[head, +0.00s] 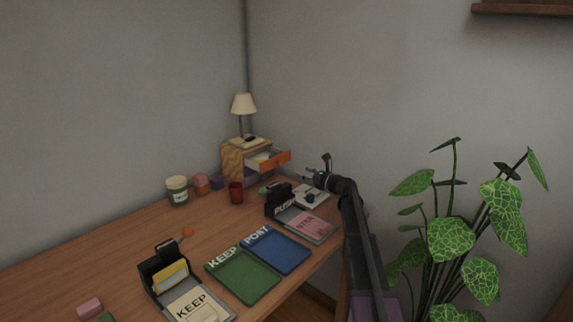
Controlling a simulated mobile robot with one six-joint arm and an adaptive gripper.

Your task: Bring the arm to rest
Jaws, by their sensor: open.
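My gripper (318,173) is at the end of my dark arm, above the right rear part of the wooden desk (130,241). It is open, and I see nothing between its fingers. The arm reaches in from the lower right along the desk's right edge. A small white pad with a dark object (310,197) lies on the desk below the gripper. The arm covers part of the desk's right edge.
Green (243,277) and blue (279,250) trays lie in front. A leafy plant (450,240) stands right of the arm.

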